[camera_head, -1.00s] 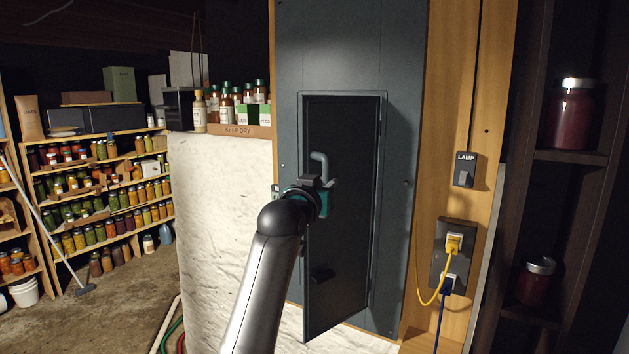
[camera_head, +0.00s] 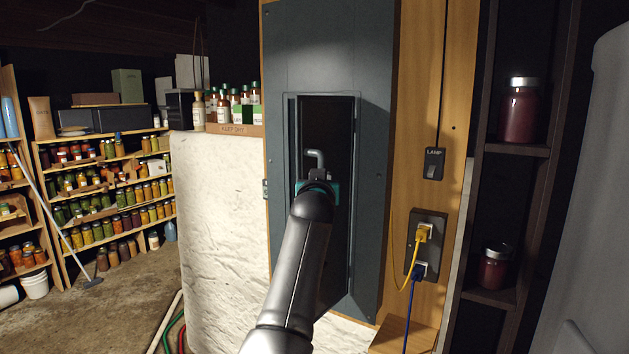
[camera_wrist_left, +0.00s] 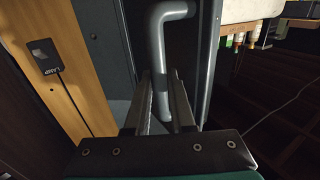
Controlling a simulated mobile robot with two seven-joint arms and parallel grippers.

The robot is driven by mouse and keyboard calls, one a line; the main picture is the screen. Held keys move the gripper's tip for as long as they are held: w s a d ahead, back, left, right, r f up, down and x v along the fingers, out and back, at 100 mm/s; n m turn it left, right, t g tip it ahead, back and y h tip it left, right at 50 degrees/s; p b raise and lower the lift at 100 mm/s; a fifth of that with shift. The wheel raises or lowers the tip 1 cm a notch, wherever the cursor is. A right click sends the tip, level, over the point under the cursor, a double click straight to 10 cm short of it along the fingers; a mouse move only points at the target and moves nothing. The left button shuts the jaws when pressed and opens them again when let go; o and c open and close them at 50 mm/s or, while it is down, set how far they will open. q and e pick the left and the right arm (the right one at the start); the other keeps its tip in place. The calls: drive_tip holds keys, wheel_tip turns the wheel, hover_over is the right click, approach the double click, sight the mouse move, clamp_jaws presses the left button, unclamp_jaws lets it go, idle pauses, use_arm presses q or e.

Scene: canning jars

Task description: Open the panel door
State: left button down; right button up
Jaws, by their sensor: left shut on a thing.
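The dark panel door (camera_head: 342,130) is set in the grey panel (camera_head: 330,50) and stands partly open, its left edge swung out toward me. It looks hinged on its right side. A grey bent handle (camera_head: 317,158) is on the door, and its bar shows large in the left wrist view (camera_wrist_left: 160,45). My left gripper (camera_head: 318,180) is shut on the handle; in the left wrist view its two fingers (camera_wrist_left: 163,103) lie on either side of the bar. My left arm hides the lower part of the door. My right gripper is not in view.
A lamp switch (camera_head: 434,164) and an outlet (camera_head: 425,245) with yellow and blue cords are on the wooden post right of the panel. Shelves with red jars (camera_head: 521,110) stand further right. A white rough block (camera_head: 220,220) stands left, with bottles in a box on top.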

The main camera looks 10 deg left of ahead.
use_arm(q)
drive_tip(key=shift+d+r, duration=0.1)
drive_tip(key=shift+r, duration=0.15)
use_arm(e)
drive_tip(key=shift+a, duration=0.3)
use_arm(q)
drive_tip(key=c, duration=1.1)
unclamp_jaws()
drive_tip(key=o, duration=0.3)
drive_tip(key=shift+w+f, duration=0.2)
drive_tip(key=shift+o, duration=0.2)
drive_tip(key=shift+s, duration=0.1)
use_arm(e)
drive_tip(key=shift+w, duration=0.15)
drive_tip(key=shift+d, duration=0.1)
